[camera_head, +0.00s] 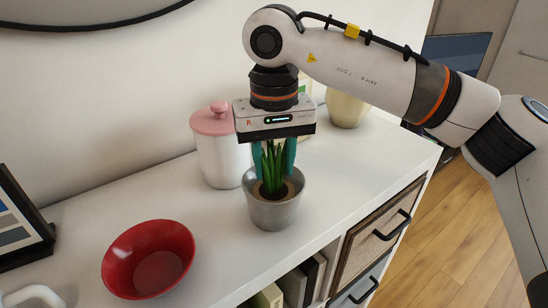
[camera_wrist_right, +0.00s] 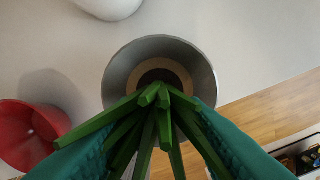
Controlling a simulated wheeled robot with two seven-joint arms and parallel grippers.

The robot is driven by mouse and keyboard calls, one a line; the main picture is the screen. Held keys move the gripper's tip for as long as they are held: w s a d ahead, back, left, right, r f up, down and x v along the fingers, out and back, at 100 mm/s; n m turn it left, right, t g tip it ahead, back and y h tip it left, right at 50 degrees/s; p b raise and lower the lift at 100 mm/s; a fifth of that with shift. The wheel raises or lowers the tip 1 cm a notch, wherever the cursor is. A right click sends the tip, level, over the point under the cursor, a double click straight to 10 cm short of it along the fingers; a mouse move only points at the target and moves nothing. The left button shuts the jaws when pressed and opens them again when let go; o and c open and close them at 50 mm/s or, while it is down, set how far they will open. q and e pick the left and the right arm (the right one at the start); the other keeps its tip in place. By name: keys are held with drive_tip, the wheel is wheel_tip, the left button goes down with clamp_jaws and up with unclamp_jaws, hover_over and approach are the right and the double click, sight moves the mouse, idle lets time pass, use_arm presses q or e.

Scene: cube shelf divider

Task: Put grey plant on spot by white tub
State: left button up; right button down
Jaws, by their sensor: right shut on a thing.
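The grey plant is a grey metal pot (camera_head: 272,211) with upright green leaves, near the middle of the white shelf top. My right gripper (camera_head: 274,168) points straight down from above, its teal fingers shut on the leaves. In the right wrist view the pot (camera_wrist_right: 117,75) shows below the leaves, between the two teal fingers. I cannot tell whether the pot's base touches the top. The white tub (camera_head: 223,162) with a pink lid stands just behind and left of the pot, apart from it. My left gripper is not in view.
A red bowl (camera_head: 148,259) sits front left of the pot. A cream vase (camera_head: 346,108) stands at the back right. A dark picture frame (camera_head: 25,225) is at the far left. The top right of the pot is clear up to the shelf's edge.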

drive_tip(key=shift+f+b, duration=0.35)
idle(0.4)
drive_tip(key=c, duration=0.8)
unclamp_jaws()
drive_tip(key=shift+f, duration=0.1)
wheel_tip(320, 180, up, 11)
drive_tip(key=shift+b, duration=0.6)
drive_tip(key=shift+r, duration=0.6)
drive_tip(key=shift+f, duration=0.1)
